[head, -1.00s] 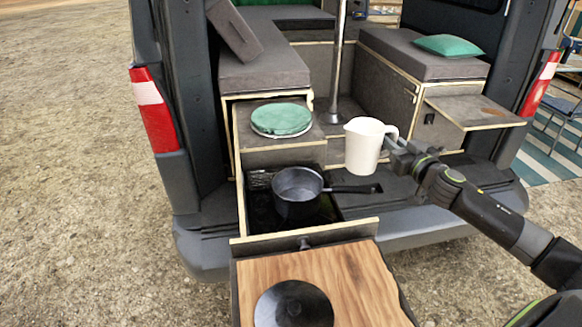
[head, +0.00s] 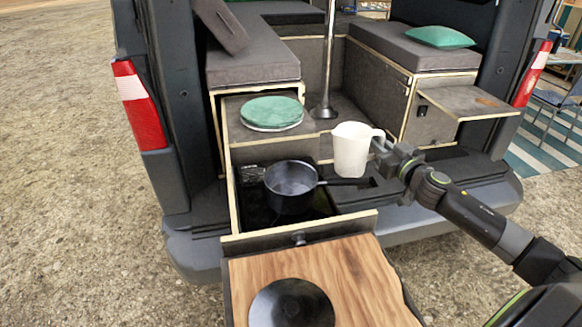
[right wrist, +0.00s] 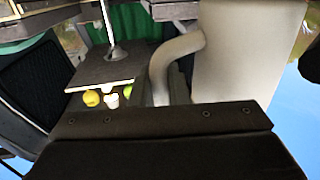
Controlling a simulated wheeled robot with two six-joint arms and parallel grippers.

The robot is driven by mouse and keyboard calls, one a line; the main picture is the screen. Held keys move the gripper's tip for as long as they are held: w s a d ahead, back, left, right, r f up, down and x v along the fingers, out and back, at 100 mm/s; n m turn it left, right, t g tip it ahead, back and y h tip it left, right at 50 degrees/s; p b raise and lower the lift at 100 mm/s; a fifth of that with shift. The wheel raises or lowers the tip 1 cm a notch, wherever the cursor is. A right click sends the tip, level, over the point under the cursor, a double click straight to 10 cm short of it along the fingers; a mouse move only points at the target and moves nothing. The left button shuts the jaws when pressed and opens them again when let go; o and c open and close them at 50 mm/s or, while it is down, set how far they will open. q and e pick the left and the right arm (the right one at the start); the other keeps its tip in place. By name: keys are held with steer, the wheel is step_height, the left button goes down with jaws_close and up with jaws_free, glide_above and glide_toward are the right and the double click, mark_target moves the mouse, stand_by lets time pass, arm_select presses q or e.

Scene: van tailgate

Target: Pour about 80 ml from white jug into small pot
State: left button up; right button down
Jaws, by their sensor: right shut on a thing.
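The white jug (head: 351,150) is upright, held in the air to the right of and above the small pot. My right gripper (head: 384,148) is shut on its handle; in the right wrist view the jug (right wrist: 243,55) and its curved handle (right wrist: 165,68) fill the upper right. The small dark pot (head: 291,186) stands on the black hob in the pulled-out drawer, its long handle pointing right. The jug's lower part is close to the pot's handle in the picture. The jug's contents are hidden. My left gripper is not in view.
A wooden board (head: 262,262) with a black round lid (head: 291,304) lies in front of the hob. Green plates (head: 272,112) sit behind the pot. A metal post (head: 328,60) rises behind the jug. A small shelf (head: 470,101) juts out at the right.

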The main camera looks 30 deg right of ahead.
mark_target(366, 127)
steer(key=shift+w+a+r+n+g+p, duration=0.15)
steer(key=shift+a+r+n+p, duration=0.55)
steer(key=shift+p, duration=1.3)
steer(key=shift+w+a+r+n+g+p, duration=0.1)
steer(key=shift+w+a+r+n+p, duration=0.2)
steer(key=shift+r+n+p, duration=1.15)
steer(key=shift+w+a+r+n+g+p, duration=0.15)
steer(key=shift+a+r+p, duration=0.4)
steer(key=shift+p, duration=2)
steer(key=shift+a+r+n+p, duration=0.35)
steer(key=shift+a+n+p, duration=0.1)
steer(key=shift+a, duration=0.15)
steer(key=shift+w+a+n+g, duration=0.1)
steer(key=shift+a+n+g, duration=0.15)
steer(key=shift+a+g, duration=0.1)
steer(key=shift+w+a+r+n+h, duration=0.2)
steer(key=shift+a+n+h, duration=0.2)
steer(key=shift+a+n, duration=0.3)
steer(key=shift+w+a+r+n+g, duration=0.2)
steer(key=shift+a+n, duration=0.2)
steer(key=shift+n, duration=0.15)
steer(key=shift+w+a+r+n+g, duration=0.1)
steer(key=shift+a+r+n, duration=0.1)
steer(key=shift+a+n, duration=0.3)
steer(key=shift+w+a+r+n+h+b, duration=0.15)
steer(key=shift+a+n+h+b, duration=0.15)
steer(key=shift+a+n+b, duration=0.45)
